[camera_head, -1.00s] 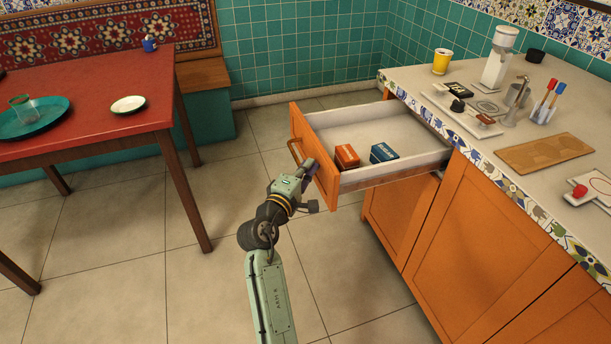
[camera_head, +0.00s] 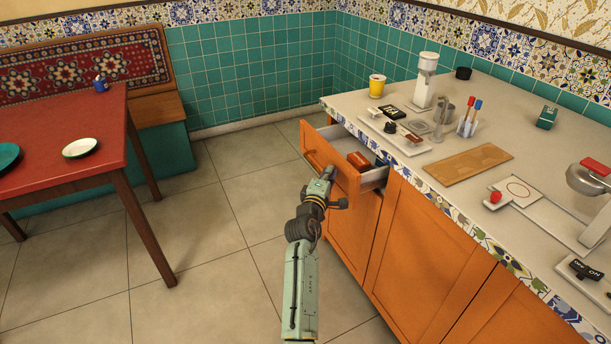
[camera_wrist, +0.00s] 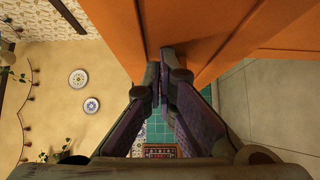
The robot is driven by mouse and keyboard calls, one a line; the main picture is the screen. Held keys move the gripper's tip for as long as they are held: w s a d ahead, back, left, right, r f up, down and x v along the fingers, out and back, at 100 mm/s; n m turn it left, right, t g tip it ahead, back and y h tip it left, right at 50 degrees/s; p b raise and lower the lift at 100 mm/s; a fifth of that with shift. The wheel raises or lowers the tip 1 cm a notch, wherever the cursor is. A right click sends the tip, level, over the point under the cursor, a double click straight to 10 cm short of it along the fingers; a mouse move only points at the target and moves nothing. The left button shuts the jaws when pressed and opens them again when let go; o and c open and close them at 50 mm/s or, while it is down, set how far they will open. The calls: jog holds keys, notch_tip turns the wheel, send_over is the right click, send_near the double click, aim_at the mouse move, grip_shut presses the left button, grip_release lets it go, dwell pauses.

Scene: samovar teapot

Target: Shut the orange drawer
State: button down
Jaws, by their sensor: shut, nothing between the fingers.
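The orange drawer (camera_head: 335,160) sticks part of the way out of the orange cabinet under the counter. Its grey inside shows a little and holds an orange-brown box (camera_head: 359,161) and a blue box, mostly hidden by the drawer front. My gripper (camera_head: 328,172) is at the outer face of the drawer front, its fingers shut with nothing between them. In the wrist view my fingers (camera_wrist: 162,75) are together right beside an orange panel (camera_wrist: 215,30). I cannot tell whether they touch it.
The counter (camera_head: 353,104) above carries a yellow cup (camera_head: 377,86), a grinder (camera_head: 425,82), a wooden board (camera_head: 468,166) and other items. A red table (camera_head: 60,135) stands at the left. The tiled floor between is clear.

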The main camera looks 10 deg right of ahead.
aim_at(362, 162)
jog(key=w+d, duration=0.1)
jog(key=d, duration=0.2)
jog(key=w+d+p, duration=0.1)
jog(key=d, duration=0.3)
jog(key=w+d+p, duration=0.1)
jog(key=d, duration=0.3)
jog(key=shift+w, duration=0.3)
jog(key=shift+d+r, duration=0.1)
jog(key=shift+d, duration=0.05)
